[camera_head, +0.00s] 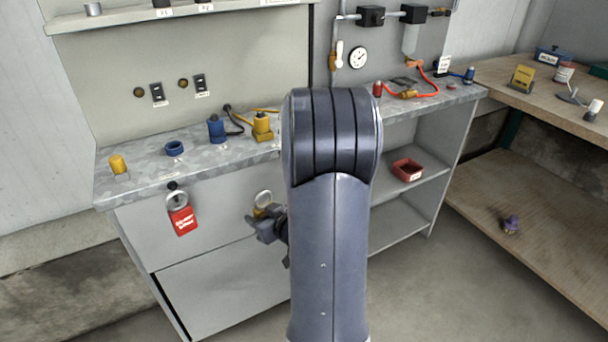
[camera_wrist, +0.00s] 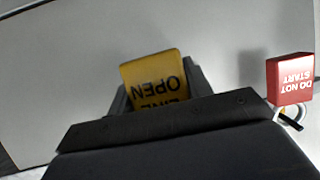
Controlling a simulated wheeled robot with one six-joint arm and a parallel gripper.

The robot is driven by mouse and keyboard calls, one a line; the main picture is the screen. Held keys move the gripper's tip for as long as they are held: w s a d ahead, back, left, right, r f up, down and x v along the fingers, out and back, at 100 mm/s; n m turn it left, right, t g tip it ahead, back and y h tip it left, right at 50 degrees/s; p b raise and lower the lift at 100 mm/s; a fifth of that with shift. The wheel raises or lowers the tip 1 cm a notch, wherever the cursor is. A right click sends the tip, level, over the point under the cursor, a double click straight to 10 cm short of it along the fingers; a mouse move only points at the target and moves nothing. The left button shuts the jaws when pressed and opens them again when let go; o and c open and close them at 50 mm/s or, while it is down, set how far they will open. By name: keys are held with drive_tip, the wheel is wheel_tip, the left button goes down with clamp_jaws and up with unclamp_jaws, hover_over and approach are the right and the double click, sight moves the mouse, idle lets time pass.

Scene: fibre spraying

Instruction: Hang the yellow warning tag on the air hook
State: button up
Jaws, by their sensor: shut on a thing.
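The yellow tag (camera_wrist: 156,82) shows in the wrist view with upside-down lettering that reads "LINE OPEN". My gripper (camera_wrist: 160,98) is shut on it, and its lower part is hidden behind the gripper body. In the head view, my gripper (camera_head: 265,226) is in front of the grey bench front, partly hidden by my arm. A small part of the yellow tag (camera_head: 261,212) and a pale ring (camera_head: 263,197) show above the jaws. I cannot tell which fitting is the air hook.
A red "DO NOT START" tag (camera_head: 182,219) hangs on a dark knob (camera_head: 172,185) on the bench front, left of my gripper. Blue and yellow fittings stand on the bench top (camera_head: 140,186). A gauge (camera_head: 358,58) and pipes are on the back panel. A red bin (camera_head: 407,170) sits on a shelf.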

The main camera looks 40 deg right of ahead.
drive_tip(key=p, duration=0.5)
approach(280, 177)
drive_tip(key=s+a, duration=0.2)
drive_tip(key=s, duration=0.1)
drive_tip(key=shift+w+d+f+b, duration=0.25)
drive_tip(key=shift+w+d+b, duration=0.05)
drive_tip(key=shift+w, duration=1.1)
drive_tip(key=shift+w+d+f+b, duration=0.3)
drive_tip(key=shift+w+b, duration=0.05)
drive_tip(key=shift+w, duration=1.05)
drive_tip(key=shift+w+d+f+b, duration=0.25)
drive_tip(key=shift+w+d+b, duration=0.05)
drive_tip(key=shift+w, duration=1.15)
drive_tip(key=shift+w+f, duration=0.15)
drive_tip(key=shift+w+f, duration=0.1)
drive_tip(key=shift+f, duration=0.1)
drive_tip(key=o, duration=0.9)
drive_tip(key=shift+c, duration=0.2)
drive_tip(key=shift+o, duration=1)
drive_tip(key=shift+s+r, duration=0.15)
drive_tip(key=shift+s, duration=0.25)
drive_tip(key=shift+s+r, duration=0.1)
drive_tip(key=shift+s, duration=0.25)
drive_tip(key=p+v, duration=0.2)
drive_tip(key=v, duration=0.8)
drive_tip(key=shift+h, duration=0.3)
